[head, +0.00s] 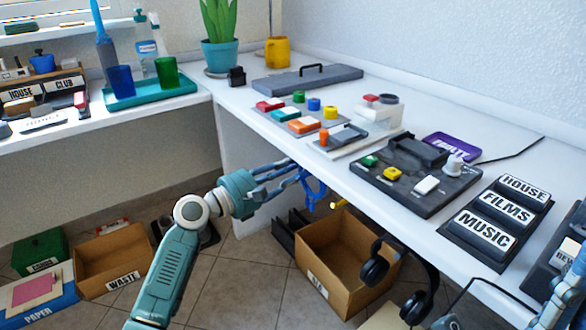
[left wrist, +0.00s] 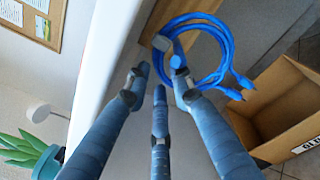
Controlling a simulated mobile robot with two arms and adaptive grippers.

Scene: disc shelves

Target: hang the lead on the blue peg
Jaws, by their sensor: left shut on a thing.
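The lead is a coiled blue cable (head: 312,188) just off the front edge of the desk. In the left wrist view the coil (left wrist: 229,58) hangs beyond my fingertips, with its plug ends to the right. My left gripper (head: 298,176) is shut on the lead, close beside the desk edge; its fingers also show in the left wrist view (left wrist: 160,80). I cannot make out the blue peg apart from the blue lead. A small yellow peg-like piece (head: 338,204) sticks out below the desk edge, right of the lead.
The white desk edge (head: 385,219) runs close above my left gripper. A cardboard box (head: 318,280) stands on the floor below. Black headphones (head: 375,268) hang to the right. A control panel (head: 410,190) lies on the desk. The floor left of the box is partly free.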

